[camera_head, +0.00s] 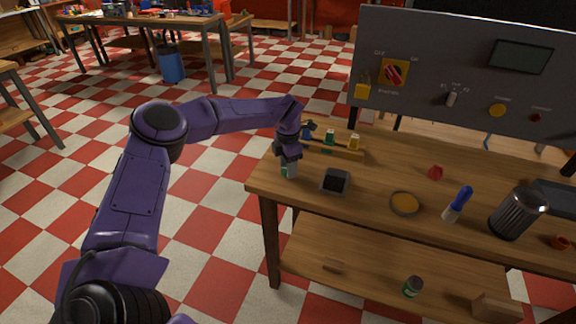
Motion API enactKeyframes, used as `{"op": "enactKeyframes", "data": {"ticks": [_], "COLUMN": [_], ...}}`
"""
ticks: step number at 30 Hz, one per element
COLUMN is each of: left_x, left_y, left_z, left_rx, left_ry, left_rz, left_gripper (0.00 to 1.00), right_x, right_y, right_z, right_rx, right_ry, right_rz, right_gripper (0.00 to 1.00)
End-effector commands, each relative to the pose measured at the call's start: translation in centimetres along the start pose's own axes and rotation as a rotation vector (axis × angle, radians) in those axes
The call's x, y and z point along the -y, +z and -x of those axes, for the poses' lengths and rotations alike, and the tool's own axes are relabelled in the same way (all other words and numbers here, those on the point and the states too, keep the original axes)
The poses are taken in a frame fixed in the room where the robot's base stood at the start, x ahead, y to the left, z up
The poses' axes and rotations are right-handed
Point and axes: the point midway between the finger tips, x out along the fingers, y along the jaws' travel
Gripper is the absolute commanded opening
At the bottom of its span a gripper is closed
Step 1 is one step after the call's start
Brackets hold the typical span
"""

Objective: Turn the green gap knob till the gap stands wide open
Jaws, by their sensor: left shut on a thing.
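My left gripper (289,157) points down at the left end of the wooden workbench (375,205). It is shut on a small pale and green thing (289,171), whose lower part shows beneath the fingers. I cannot tell whether this is the gap knob. Just right of and behind the gripper, a yellow bar (340,151) carries small blue, green and yellow parts. The green part (330,137) stands in the middle, apart from the fingers. No gap or its width can be made out at this size. My right gripper is not in view.
A dark-topped box (335,181), a round orange-filled dish (404,203), a blue-handled brush (459,203) and a ribbed dark cylinder (517,213) stand on the bench. A grey control panel (460,75) rises behind. A can (412,287) sits on the lower shelf.

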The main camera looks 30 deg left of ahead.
Motion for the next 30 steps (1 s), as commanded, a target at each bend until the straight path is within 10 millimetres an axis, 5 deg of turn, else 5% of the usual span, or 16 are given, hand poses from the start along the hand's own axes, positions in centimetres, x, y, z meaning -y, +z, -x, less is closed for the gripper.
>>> {"op": "enactKeyframes", "data": {"ticks": [9,10,12,23,30], "left_x": [-0.1,-0.1,-0.1,-0.1,-0.1], "left_y": [0.1,0.1,0.1,0.1,0.1], "left_z": [0.1,0.1,0.1,0.6,5.9], "left_rx": [0.003,0.003,0.003,0.003,0.007], "left_ry": [0.002,0.002,0.002,0.002,0.005], "left_rz": [-0.001,-0.001,-0.001,-0.001,-0.001], "left_gripper": [0.15,0.49,0.71,0.71,0.71], "right_x": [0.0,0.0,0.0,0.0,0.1], "right_y": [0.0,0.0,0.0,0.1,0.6], "right_z": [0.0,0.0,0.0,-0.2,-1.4], "right_rx": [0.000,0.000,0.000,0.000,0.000], "right_ry": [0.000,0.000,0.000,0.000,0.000], "right_rz": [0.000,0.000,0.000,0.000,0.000], "right_gripper": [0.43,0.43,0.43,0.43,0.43]}}
